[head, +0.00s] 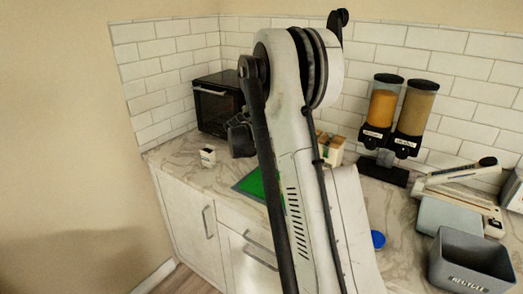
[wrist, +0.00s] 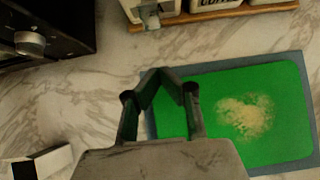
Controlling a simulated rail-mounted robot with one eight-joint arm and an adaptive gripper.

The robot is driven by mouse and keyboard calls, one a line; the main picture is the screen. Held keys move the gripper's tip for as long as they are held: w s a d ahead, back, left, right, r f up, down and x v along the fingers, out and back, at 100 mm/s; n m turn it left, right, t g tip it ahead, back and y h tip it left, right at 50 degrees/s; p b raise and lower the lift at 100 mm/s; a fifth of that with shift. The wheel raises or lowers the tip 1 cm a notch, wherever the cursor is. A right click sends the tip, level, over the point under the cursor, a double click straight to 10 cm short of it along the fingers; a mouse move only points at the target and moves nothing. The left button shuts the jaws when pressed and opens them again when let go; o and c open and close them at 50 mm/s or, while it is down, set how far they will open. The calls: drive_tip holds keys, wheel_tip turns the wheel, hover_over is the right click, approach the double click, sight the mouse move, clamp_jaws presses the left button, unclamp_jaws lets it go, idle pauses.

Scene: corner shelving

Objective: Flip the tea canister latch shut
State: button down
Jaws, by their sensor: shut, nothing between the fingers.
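White canisters stand on a wooden base (wrist: 215,18) at the top edge of the wrist view, cut off by the frame. The left canister (wrist: 170,8) has a metal latch (wrist: 149,13) on its front; I cannot tell the latch's position. The one beside it (wrist: 213,5) carries a dark label that seems to read COFFEE. No tea label is readable. In the head view the canisters (head: 330,148) are partly hidden behind my arm. My gripper (wrist: 160,73) is shut and empty, over the counter below the left canister and apart from it. It also shows in the head view (head: 240,138).
A green board (wrist: 285,85) with pale crumbs lies right of my gripper. A black oven (head: 215,103) stands at left, a small white box (head: 208,157) in front of it. Two dispensers (head: 398,115) and a grey recycle bin (head: 470,262) are at right.

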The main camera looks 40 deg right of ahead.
drive_tip(key=x, duration=0.3)
drive_tip(key=shift+w+d, duration=0.15)
drive_tip(key=shift+d, duration=0.3)
drive_tip(key=shift+w+d+r+p, duration=0.1)
drive_tip(key=shift+d+r+p, duration=0.15)
drive_tip(key=shift+r, duration=0.25)
drive_tip(key=shift+d+r+p, duration=0.15)
drive_tip(key=shift+r+p, duration=0.1)
drive_tip(key=shift+r, duration=0.25)
drive_tip(key=shift+w+d+r, duration=0.1)
drive_tip(key=shift+d+r, duration=0.2)
drive_tip(key=shift+r, duration=0.2)
drive_tip(key=shift+w+a+r, duration=0.1)
